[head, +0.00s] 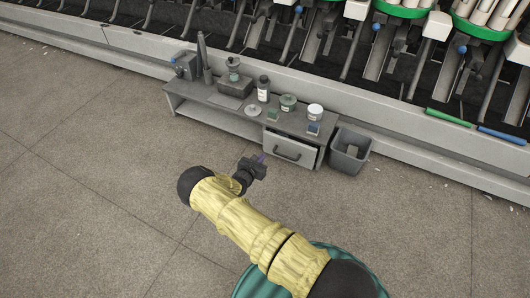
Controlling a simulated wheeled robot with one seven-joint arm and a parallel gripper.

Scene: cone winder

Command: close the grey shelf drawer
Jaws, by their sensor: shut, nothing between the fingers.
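The grey shelf (185,102) is a low bench standing against the machine's base. Its drawer (289,150) is at the right end, with a light grey front and a dark bar handle. The drawer front appears to stand out somewhat from the shelf, so it looks partly open. My gripper (262,157) is shut and empty, at the end of my yellow-sleeved arm. In the picture it is just left of the drawer front; I cannot tell whether it touches it.
Several jars, a dark bottle (263,89) and a white-lidded jar (315,112) stand on the shelf top. A grey bin (350,150) stands just right of the drawer. The winding machine (290,65) blocks the back. The floor (90,190) at left is clear.

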